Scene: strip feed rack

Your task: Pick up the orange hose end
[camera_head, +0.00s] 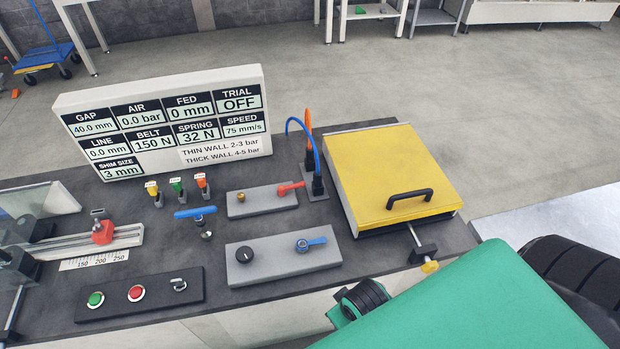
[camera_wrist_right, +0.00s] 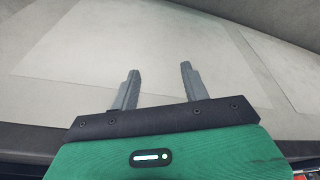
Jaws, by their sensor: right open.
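The orange hose end (camera_head: 308,121) stands upright near the back edge of the dark bench, left of the yellow-lidded box. A blue hose (camera_head: 301,122) arches in front of it and down to a black fitting (camera_head: 318,185). My right gripper (camera_wrist_right: 158,82) shows in the right wrist view, with its two grey fingers apart and nothing between them. The hose end is not in that view. In the head view my green right arm fills the lower right, and its fingers do not show. My left gripper is not in view.
The yellow-lidded box (camera_head: 377,165) with a black handle stands right of the hoses. A white display board (camera_head: 165,122) stands to the left. Grey panels with knobs (camera_head: 283,258) and small coloured-top pieces (camera_head: 177,187) lie in front and left.

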